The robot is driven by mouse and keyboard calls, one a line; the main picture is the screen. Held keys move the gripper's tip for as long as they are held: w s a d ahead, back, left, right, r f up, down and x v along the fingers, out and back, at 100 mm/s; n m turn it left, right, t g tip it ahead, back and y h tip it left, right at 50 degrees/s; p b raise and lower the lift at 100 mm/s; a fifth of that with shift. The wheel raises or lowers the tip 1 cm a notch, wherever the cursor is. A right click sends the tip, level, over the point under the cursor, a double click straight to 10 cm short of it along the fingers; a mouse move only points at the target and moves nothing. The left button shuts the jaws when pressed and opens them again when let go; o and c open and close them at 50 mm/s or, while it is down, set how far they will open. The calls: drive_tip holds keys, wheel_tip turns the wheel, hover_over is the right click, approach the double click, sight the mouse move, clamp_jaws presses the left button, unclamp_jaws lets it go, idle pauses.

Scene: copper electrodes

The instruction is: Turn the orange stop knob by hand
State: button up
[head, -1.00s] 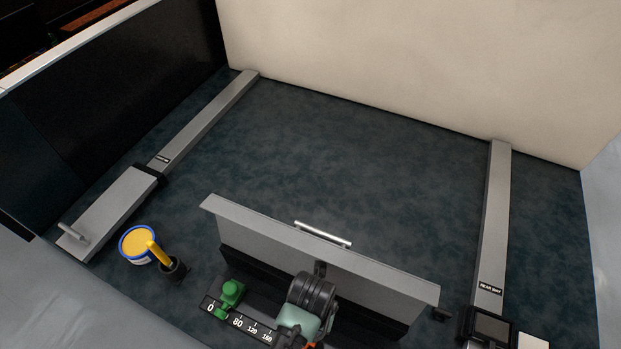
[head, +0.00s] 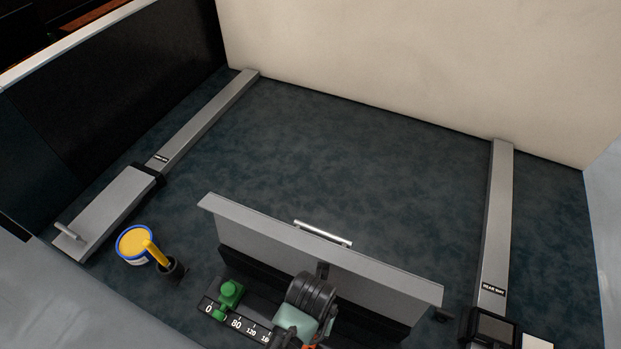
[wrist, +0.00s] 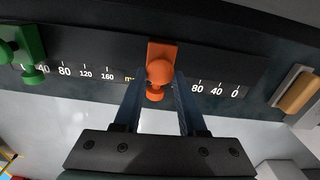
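The orange stop knob (wrist: 159,72) is in the upper middle of the wrist view, on an orange block on the dark scale strip (wrist: 105,52). My gripper (wrist: 159,90) comes from below in that view. Its two blue-grey fingers are apart, one on each side of the knob's lower part, with small gaps showing. I cannot tell the depth between the fingertips and the knob. In the head view only a bit of orange (head: 309,346) shows at the bottom edge; my arm hides the rest.
A green stop (wrist: 22,50) sits left on the scale; it also shows in the head view (head: 229,293). A grey plate with a handle (head: 320,255) stands behind the scale.

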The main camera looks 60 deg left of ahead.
drive_tip(key=o, duration=0.4)
drive_tip(key=shift+d, duration=0.1)
